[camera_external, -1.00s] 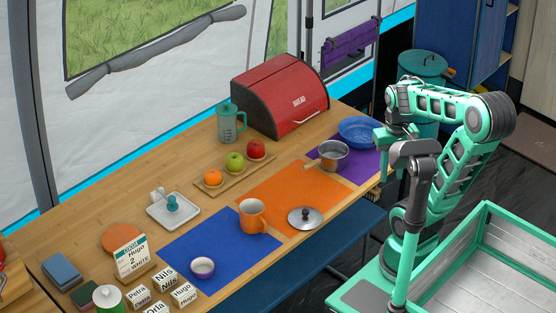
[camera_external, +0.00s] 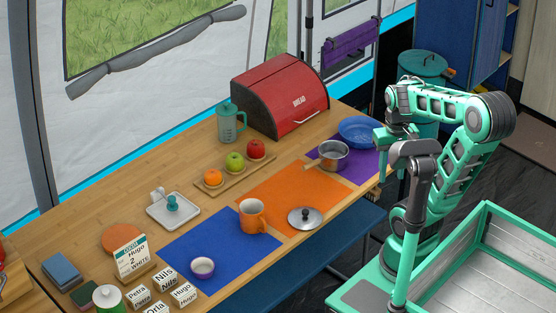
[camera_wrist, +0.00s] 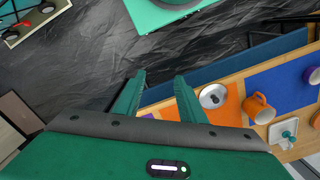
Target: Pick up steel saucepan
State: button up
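The steel saucepan (camera_external: 332,156) stands upright on the table, over the edges of the orange and purple mats, its handle toward the left. My gripper (camera_external: 384,172) is beyond the table's right edge, to the right of the saucepan and apart from it. In the wrist view my gripper (camera_wrist: 159,77) shows two green fingers spread apart with nothing between them. The saucepan is not visible there; the gripper body covers part of the table. A steel lid with a dark knob (camera_external: 305,217) lies apart on the orange mat; it also shows in the wrist view (camera_wrist: 213,96).
A blue bowl (camera_external: 360,131) is just behind the saucepan. A red bread box (camera_external: 281,95) and a fruit tray (camera_external: 228,184) stand to its left. An orange mug (camera_external: 252,215) is nearer the front. A blue bench (camera_external: 310,255) runs along the table's front.

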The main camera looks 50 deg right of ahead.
jog(key=m+t, duration=0.2)
jog(key=m, duration=1)
send_near(316, 160)
jog(key=f, duration=0.3)
jog(key=w+f, duration=0.1)
jog(key=f, duration=0.7)
jog(key=shift+w, duration=0.4)
grip_shut()
